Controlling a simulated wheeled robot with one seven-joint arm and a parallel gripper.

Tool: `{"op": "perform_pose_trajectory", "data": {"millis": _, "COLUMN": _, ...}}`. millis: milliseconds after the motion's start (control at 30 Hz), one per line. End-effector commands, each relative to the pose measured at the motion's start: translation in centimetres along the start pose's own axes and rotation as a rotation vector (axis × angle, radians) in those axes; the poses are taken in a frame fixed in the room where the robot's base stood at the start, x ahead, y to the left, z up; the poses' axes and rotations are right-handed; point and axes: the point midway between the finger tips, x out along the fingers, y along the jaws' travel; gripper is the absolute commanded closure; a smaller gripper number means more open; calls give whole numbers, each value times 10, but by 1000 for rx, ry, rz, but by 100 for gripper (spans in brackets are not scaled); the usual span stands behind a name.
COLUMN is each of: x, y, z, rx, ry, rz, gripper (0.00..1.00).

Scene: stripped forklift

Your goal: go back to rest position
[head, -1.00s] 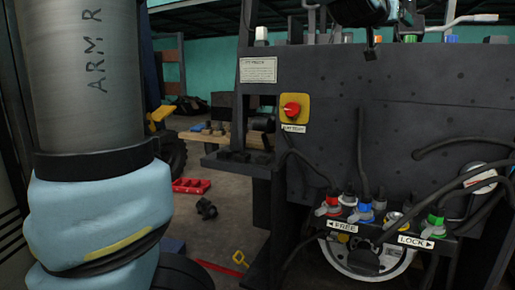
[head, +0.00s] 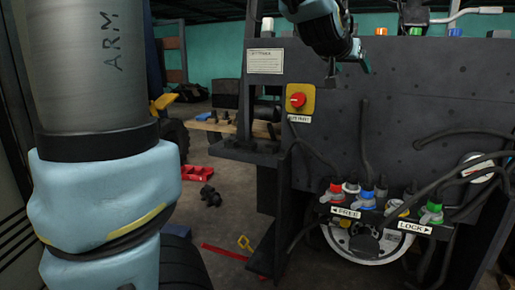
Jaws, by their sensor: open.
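My gripper (head: 347,68) is at the top middle of the head view, in front of the upper edge of the dark forklift panel (head: 440,95). It points downward, looks open and holds nothing that I can see. Part of its wrist is cut off by the top of the picture. My large grey and light-blue arm link fills the left side. The red rotary switch (head: 297,100) on its yellow plate is left of and below the gripper, apart from it.
Red, blue and green connectors (head: 432,210) with hoses sit above the FREE (head: 345,211) and LOCK (head: 414,227) labels. A wooden plank (head: 228,124) with dark parts stands behind. A red tray (head: 196,173) lies on the floor. Coloured handles (head: 453,32) line the panel top.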

Motion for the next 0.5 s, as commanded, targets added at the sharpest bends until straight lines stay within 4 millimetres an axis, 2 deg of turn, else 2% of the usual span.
{"op": "perform_pose_trajectory", "data": {"millis": 33, "x": -1, "y": -17, "z": 17, "rx": -10, "ry": -56, "rz": -27, "gripper": 23}}
{"op": "perform_pose_trajectory", "data": {"millis": 133, "x": -8, "y": -48, "z": 63, "rx": -40, "ry": -188, "rz": -77, "gripper": 23}}
{"op": "perform_pose_trajectory", "data": {"millis": 267, "x": -30, "y": -87, "z": 131, "rx": -98, "ry": -382, "rz": -147, "gripper": 23}}
{"op": "perform_pose_trajectory", "data": {"millis": 367, "x": -56, "y": -113, "z": 182, "rx": -157, "ry": -530, "rz": -199, "gripper": 23}}
{"op": "perform_pose_trajectory", "data": {"millis": 500, "x": -105, "y": -137, "z": 248, "rx": -254, "ry": -734, "rz": -265, "gripper": 23}}
